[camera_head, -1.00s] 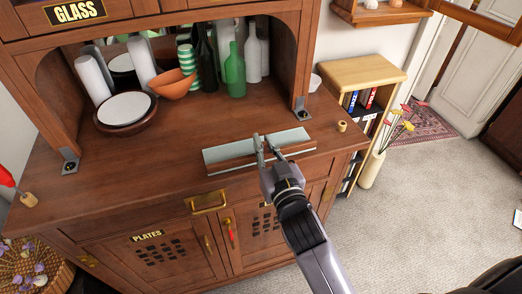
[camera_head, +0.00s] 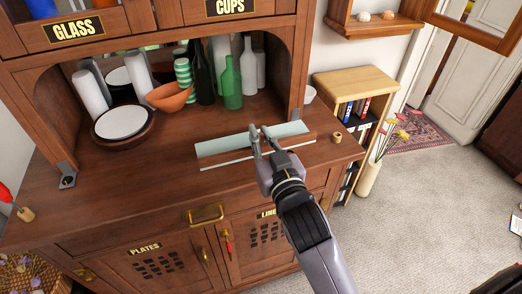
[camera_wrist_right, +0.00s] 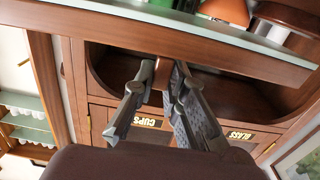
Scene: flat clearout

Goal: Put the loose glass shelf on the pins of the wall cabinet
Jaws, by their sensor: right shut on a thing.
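The loose glass shelf (camera_head: 222,147) is a long pale-green pane with a brown band and a thin light edge along its near side. It is over the sideboard top, in front of the bottles. My right gripper (camera_head: 262,134) is shut on it near its middle. In the right wrist view the fingers (camera_wrist_right: 162,80) are close together at the brown band, and the shelf's pale edge (camera_wrist_right: 215,28) runs across the top. The wall cabinet (camera_head: 375,28) is at the upper right, its door (camera_head: 478,32) swung out. Its pins cannot be made out. My left gripper is not in view.
The wooden sideboard (camera_head: 120,205) holds bottles (camera_head: 232,85), an orange bowl (camera_head: 170,97) and a plate (camera_head: 122,118) at the back. A small wooden cylinder (camera_head: 337,138) stands right of the shelf. A low bookcase (camera_head: 355,80) and a flower vase (camera_head: 368,178) stand farther right.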

